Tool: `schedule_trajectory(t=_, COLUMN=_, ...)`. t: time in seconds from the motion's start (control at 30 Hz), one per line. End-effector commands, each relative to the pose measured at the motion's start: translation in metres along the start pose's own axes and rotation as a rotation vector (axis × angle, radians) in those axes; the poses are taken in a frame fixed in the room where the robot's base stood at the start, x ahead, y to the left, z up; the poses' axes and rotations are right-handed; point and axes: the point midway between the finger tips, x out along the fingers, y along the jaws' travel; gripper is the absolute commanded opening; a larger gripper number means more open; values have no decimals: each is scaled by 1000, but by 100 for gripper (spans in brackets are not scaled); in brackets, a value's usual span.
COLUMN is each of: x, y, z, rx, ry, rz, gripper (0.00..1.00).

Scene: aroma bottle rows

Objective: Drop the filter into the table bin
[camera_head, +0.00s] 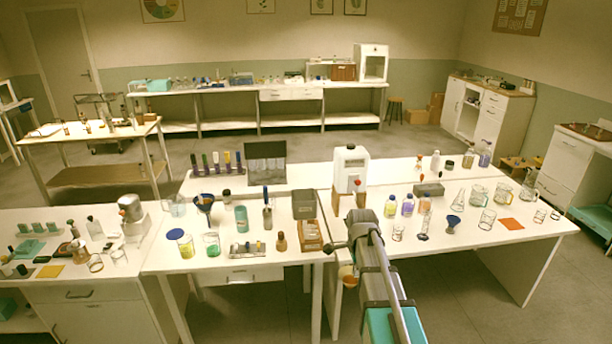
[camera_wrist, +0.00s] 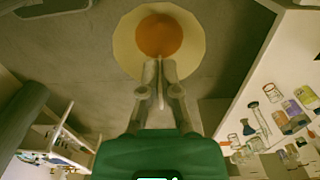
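The filter (camera_wrist: 192,57) is a round cream disc with an orange-brown centre, at the top middle of the wrist view. My gripper (camera_wrist: 160,72) has its fingertips close together at the filter's near edge and appears shut on it. In the head view, the tan filter (camera_head: 347,277) hangs just off the front edge of the table, left of my arm, over the floor. My fingers are mostly hidden there. A dark grey box (camera_head: 304,203) stands on the table to the upper left of the filter; I cannot tell whether it is the table bin.
The white table (camera_head: 330,178) carries bottles, beakers and funnels on both sides. A wooden rack (camera_head: 309,237) stands near the front edge, close to my arm. A white tank (camera_head: 350,168) stands behind. Open floor lies below the filter.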

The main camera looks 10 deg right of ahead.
Motion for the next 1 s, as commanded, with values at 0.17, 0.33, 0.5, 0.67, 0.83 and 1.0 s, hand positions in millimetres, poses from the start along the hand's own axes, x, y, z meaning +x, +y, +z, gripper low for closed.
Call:
schedule_trajectory(t=0.17, x=30, y=0, z=0, rx=0, ry=0, rz=0, gripper=0)
schedule_trajectory(t=0.33, x=40, y=0, z=0, rx=0, ry=0, rz=0, gripper=0)
schedule_trajectory(t=0.5, x=42, y=0, z=0, rx=0, ry=0, rz=0, gripper=0)
schedule_trajectory(t=0.67, x=41, y=0, z=0, rx=0, ry=0, rz=0, gripper=0)
schedule_trajectory(t=0.83, x=41, y=0, z=0, rx=0, ry=0, rz=0, gripper=0)
schedule_trajectory(t=1.0, x=41, y=0, z=0, rx=0, ry=0, rz=0, gripper=0)
